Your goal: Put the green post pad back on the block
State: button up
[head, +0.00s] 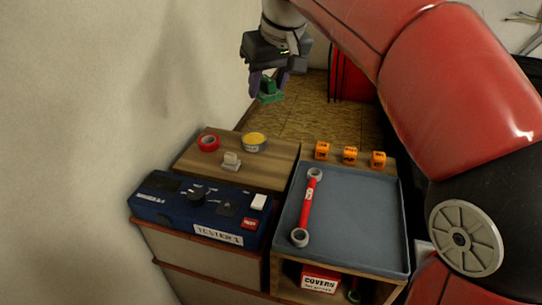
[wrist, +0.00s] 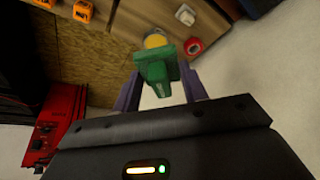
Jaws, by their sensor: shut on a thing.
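The green post pad (head: 269,91) is held between the purple fingers of my gripper (head: 266,84), high in the air beyond the far edge of the wooden block top (head: 275,160). In the wrist view the green pad (wrist: 155,72) sits between the two fingers of my gripper (wrist: 160,88), which are shut on it. A pale grey pad-like piece (head: 231,161) stands on the wooden top. The underside of the green pad is hidden.
A blue tester (head: 200,205) is in front. At right, a grey tray (head: 350,220) holds a red bar (head: 308,205); several orange cubes (head: 350,155) line its back. A wall borders the left.

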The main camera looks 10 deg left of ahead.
aim_at(266, 169)
notch_tip(266, 169, down, 19)
jog(key=shift+s+f+b, duration=0.1)
jog(key=shift+f+b, duration=0.1)
jog(key=shift+b, duration=0.5)
jog(key=shift+f, duration=0.15)
jog(key=o, duration=0.9)
jog(key=shift+o, duration=0.2)
jog(key=shift+r, duration=0.35)
jog(key=v, duration=1.1)
jog(key=shift+s+d+r+p, duration=0.15)
jog(key=shift+d+r+p, duration=0.05)
jog(key=shift+r+p, duration=0.1)
